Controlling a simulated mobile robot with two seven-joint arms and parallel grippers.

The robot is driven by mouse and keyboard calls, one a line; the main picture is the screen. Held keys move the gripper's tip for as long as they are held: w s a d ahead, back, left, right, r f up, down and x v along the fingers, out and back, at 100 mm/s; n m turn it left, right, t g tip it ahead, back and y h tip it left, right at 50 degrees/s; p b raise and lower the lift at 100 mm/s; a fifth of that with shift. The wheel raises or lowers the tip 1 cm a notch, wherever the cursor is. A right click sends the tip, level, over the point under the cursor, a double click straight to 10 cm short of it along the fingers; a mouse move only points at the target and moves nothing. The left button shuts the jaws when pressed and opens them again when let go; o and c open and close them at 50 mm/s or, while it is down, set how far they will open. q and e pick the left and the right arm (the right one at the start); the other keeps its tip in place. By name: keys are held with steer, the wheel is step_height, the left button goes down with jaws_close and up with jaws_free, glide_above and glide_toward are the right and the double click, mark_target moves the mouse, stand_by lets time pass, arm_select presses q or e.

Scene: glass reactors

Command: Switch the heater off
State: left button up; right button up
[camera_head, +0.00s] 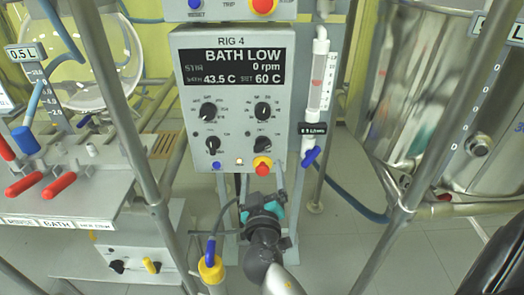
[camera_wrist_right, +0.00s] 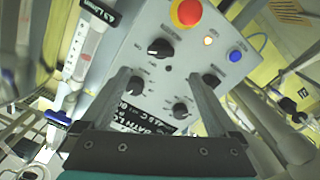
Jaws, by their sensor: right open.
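The RIG 4 control box (camera_head: 233,100) faces me in the head view. Its display (camera_head: 235,67) reads BATH LOW, 0 rpm, bath 43.5 C, set 60 C. Below are an upper left knob (camera_head: 208,110), upper right knob (camera_head: 263,110), lower left knob (camera_head: 213,143) and lower right knob (camera_head: 262,143). The labels are too small to read, so I cannot tell which is the heater's. My right gripper (camera_head: 262,201) is low in front of the box. In the right wrist view the open, empty gripper (camera_wrist_right: 160,78) points at the panel, which appears upside down.
A red button (camera_head: 262,166) on a yellow base, a blue button (camera_head: 216,166) and a lit lamp (camera_head: 239,161) line the panel's lower edge. A flow tube (camera_head: 319,85) with a blue valve stands right of the box. Metal posts (camera_head: 405,215) frame the area.

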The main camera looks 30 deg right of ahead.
mark_target(262, 148)
steer(key=x, duration=0.8)
steer(key=shift+w, duration=0.25)
steer(key=shift+w+d, duration=0.35)
steer(key=shift+w, duration=0.1)
arm_select(q)
steer(key=shift+w+r, duration=0.2)
steer(key=shift+r, duration=0.35)
arm_select(e)
steer(key=shift+c, duration=0.2)
steer(key=c, duration=1.3)
arm_select(q)
steer(key=shift+s+f, duration=0.1)
arm_select(e)
steer(key=shift+c, duration=0.2)
